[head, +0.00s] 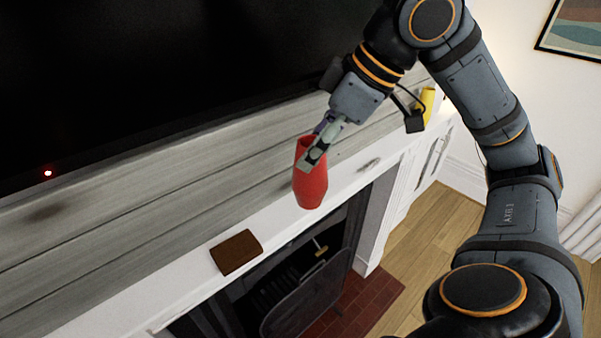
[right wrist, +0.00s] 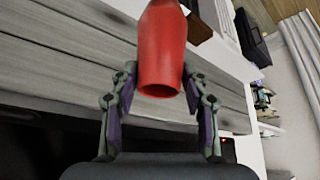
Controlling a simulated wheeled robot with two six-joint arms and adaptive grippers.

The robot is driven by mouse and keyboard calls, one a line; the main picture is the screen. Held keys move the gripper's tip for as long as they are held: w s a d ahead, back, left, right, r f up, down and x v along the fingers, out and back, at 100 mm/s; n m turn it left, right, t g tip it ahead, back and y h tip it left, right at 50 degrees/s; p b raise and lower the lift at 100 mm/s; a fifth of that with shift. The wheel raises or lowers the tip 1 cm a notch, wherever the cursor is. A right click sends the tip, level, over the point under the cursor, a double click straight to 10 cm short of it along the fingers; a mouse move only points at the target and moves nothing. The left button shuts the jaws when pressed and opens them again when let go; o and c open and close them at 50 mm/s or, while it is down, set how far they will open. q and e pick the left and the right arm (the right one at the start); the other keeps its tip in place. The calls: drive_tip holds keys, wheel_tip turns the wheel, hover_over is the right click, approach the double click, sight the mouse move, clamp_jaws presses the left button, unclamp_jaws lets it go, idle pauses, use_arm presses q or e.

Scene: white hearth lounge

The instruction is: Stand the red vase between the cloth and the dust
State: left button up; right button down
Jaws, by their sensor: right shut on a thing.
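The red vase (head: 311,184) is upright or nearly so over the white mantel shelf, between the brown folded cloth (head: 236,252) on the left and a grey dust patch (head: 370,163) on the right. My right gripper (head: 315,153) is shut on the vase near its top. The right wrist view shows the vase (right wrist: 163,50) between both fingers, its open mouth towards the camera. I cannot tell whether its base touches the shelf. The cloth also shows in the right wrist view (right wrist: 199,27), beyond the vase. My left gripper is not in view.
The white mantel shelf (head: 190,285) is narrow, with a grey plank wall and a dark screen (head: 150,80) behind it. A yellow vase (head: 427,104) stands at its far right end. Below are the fireplace opening and a mesh screen (head: 300,298).

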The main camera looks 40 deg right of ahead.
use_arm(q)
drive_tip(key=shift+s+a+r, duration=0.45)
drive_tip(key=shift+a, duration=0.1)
use_arm(e)
drive_tip(key=w+d+f, duration=0.1)
drive_tip(key=w+f, duration=0.8)
drive_tip(key=f, duration=0.1)
drive_tip(key=shift+d+f, duration=0.3)
drive_tip(key=shift+f, duration=0.05)
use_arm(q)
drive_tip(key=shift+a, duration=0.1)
